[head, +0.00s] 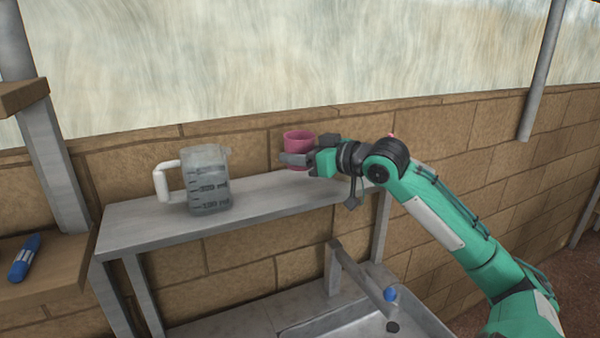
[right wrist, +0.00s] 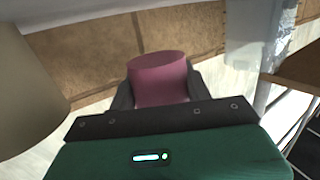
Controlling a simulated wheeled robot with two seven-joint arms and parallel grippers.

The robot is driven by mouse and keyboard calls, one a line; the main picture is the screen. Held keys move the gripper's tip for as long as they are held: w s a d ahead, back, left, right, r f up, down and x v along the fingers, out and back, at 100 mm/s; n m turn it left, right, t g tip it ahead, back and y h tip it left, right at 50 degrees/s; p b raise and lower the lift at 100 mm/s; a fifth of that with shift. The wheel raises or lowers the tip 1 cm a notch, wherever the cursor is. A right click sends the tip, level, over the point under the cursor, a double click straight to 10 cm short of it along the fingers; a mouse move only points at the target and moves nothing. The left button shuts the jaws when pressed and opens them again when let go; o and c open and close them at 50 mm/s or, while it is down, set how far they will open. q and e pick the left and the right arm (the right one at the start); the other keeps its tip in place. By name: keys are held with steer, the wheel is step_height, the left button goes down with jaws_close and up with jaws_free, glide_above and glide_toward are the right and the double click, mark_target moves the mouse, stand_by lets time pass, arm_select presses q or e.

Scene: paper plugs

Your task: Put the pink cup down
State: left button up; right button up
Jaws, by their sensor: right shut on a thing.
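The pink cup (head: 298,143) is at the grey shelf's right part in the head view, upright. My right gripper (head: 297,160) is shut on it from the right. In the right wrist view the pink cup (right wrist: 158,78) sits between the two dark fingers of my right gripper (right wrist: 160,95). The cup's base is partly hidden by the gripper, so I cannot tell whether it touches the grey shelf (head: 135,222). My left gripper is not in view.
A clear measuring jug (head: 208,182) with a white handle stands on the shelf left of the cup, with bare shelf between them. A brick wall (head: 470,135) runs close behind. Below are a sink (head: 330,322) and its tap (head: 360,275). A blue object (head: 25,258) lies on a wooden shelf at left.

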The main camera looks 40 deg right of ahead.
mark_target(300, 186)
steer(key=shift+f, duration=0.95)
step_height(300, 186, down, 3)
steer(key=shift+f+p, duration=0.1)
steer(key=shift+p, duration=0.3)
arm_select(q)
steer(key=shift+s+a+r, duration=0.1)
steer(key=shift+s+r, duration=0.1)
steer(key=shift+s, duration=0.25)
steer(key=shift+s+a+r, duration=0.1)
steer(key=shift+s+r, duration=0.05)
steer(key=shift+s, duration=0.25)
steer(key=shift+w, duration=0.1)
arm_select(e)
steer(key=o, duration=1)
steer(key=shift+c, duration=0.2)
steer(key=shift+s+b, duration=0.3)
steer(key=shift+s, duration=0.15)
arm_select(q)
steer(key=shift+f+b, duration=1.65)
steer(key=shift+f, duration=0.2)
arm_select(e)
steer(key=v, duration=1.1)
